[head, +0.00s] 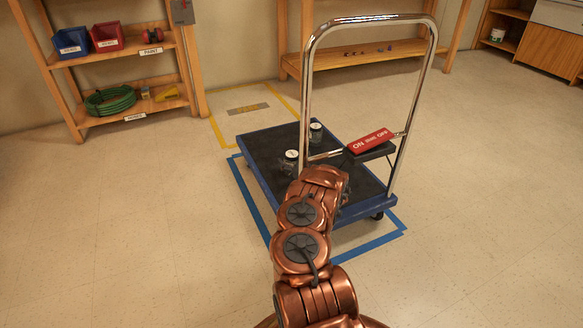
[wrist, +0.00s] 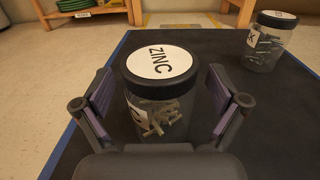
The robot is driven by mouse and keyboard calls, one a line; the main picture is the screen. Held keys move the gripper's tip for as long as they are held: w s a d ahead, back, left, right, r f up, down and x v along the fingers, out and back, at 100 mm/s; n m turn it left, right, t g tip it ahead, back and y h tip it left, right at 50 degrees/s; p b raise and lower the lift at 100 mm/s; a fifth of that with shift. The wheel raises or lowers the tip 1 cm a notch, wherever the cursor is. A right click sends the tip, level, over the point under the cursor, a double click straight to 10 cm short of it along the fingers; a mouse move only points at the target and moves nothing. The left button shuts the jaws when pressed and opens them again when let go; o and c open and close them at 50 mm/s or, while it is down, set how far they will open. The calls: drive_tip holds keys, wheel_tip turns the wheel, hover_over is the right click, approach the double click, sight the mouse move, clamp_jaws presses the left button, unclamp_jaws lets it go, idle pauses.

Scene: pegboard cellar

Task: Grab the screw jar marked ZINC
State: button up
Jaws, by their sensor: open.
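The screw jar marked ZINC (wrist: 160,85) is clear with a black lid and a white round label, and it holds pale screws. It stands upright on the dark deck of the trolley, and it also shows in the head view (head: 290,160). My gripper (wrist: 162,108) is open, with one purple-padded finger on each side of the jar. Gaps show between the pads and the jar. In the head view my arm hides the gripper's fingers. A second screw jar (wrist: 268,42) stands farther back to the right, its label only partly readable, and it also shows in the head view (head: 316,131).
The blue-edged trolley (head: 257,187) has a tall chrome handle (head: 308,75) at its right. A red ON/OFF sign (head: 371,140) sits by the handle. A wooden shelf (head: 160,104) with bins and a green hose stands at back left. Floor left is clear.

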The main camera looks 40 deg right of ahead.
drive_tip(key=c, duration=1.5)
drive_tip(key=shift+c, duration=0.5)
drive_tip(key=shift+r, duration=0.2)
